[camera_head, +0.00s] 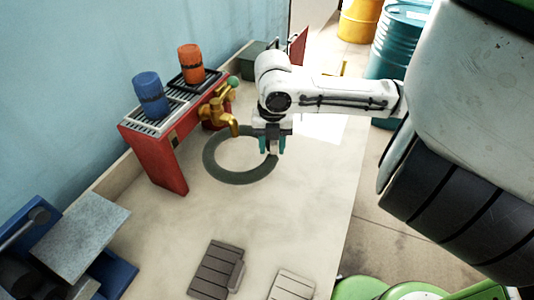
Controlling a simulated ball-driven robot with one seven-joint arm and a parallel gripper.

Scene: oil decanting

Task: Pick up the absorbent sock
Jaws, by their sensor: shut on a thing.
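The absorbent sock (222,178) is a dark grey-green ring on the pale bench top, below the brass tap. My gripper (272,147), with teal fingers, points down at the ring's right side. It is shut on that part of the sock. The fingers and wrist hide the gripped part. I cannot tell whether the ring is lifted off the bench or still touching it.
A red stand (158,161) with grates holds a blue can (150,95) and an orange can (191,64). A brass tap (219,108) juts from it towards the ring. A dark slatted pad (216,270) lies in front. A blue machine (121,275) stands front left. Bench centre is clear.

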